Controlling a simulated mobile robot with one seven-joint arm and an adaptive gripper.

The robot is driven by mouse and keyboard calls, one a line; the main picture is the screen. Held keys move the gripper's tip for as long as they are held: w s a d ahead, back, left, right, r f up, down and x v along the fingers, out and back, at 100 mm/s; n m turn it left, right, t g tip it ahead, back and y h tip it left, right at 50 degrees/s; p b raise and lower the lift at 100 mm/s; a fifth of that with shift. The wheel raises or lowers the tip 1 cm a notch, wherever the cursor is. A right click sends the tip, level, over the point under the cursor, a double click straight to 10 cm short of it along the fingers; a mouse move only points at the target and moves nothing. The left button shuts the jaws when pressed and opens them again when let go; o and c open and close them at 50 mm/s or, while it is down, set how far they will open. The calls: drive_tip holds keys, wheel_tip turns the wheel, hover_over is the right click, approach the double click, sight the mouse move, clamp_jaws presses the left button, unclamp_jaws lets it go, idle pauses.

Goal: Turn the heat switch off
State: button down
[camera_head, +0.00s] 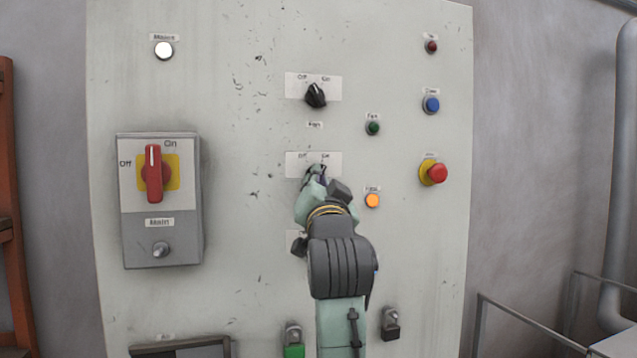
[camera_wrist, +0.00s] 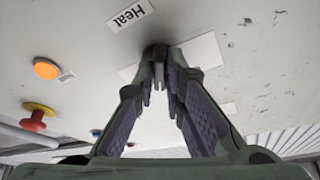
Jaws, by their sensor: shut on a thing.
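The heat switch sits on a white Off/On plate (camera_head: 335,159) in the middle of the grey panel (camera_head: 240,230). My gripper (camera_head: 316,174) is at this switch and shut on its knob. The fingers hide most of the knob, so I cannot tell which way it points. In the wrist view, the fingertips of my gripper (camera_wrist: 160,68) close in against the white plate (camera_wrist: 203,50). The "Heat" label (camera_wrist: 130,14) shows beside them. An orange lamp (camera_head: 372,201) right of the switch looks lit; it also shows in the wrist view (camera_wrist: 46,68).
A black fan switch (camera_head: 315,95) is above. A red main switch (camera_head: 153,173) on a grey box is at left, its handle upright. A red button on yellow (camera_head: 434,173), a green button (camera_head: 373,128) and a blue button (camera_head: 432,105) are at right. Padlocks (camera_head: 391,325) hang below.

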drive_tip(key=shift+f+n, duration=0.1)
drive_tip(key=shift+n, duration=0.3)
drive_tip(key=shift+w+d+n+g+y+b, duration=0.15)
drive_tip(key=shift+n+g+y+b, duration=0.3)
drive_tip(key=shift+n+y, duration=1.65)
drive_tip(key=shift+s+d+n+g+y+b, duration=0.15)
drive_tip(key=shift+n+g+y+b, duration=0.5)
drive_tip(key=shift+n, duration=2.8)
drive_tip(key=shift+w+d+n+g+y+b, duration=0.15)
drive_tip(key=shift+d+n+g+y+b, duration=0.15)
drive_tip(key=shift+n+y, duration=1.85)
drive_tip(key=shift+n+h, duration=0.6)
drive_tip(key=shift+n, duration=0.2)
drive_tip(key=c, duration=1.7)
unclamp_jaws()
drive_tip(key=shift+o, duration=0.2)
drive_tip(key=shift+a, duration=0.1)
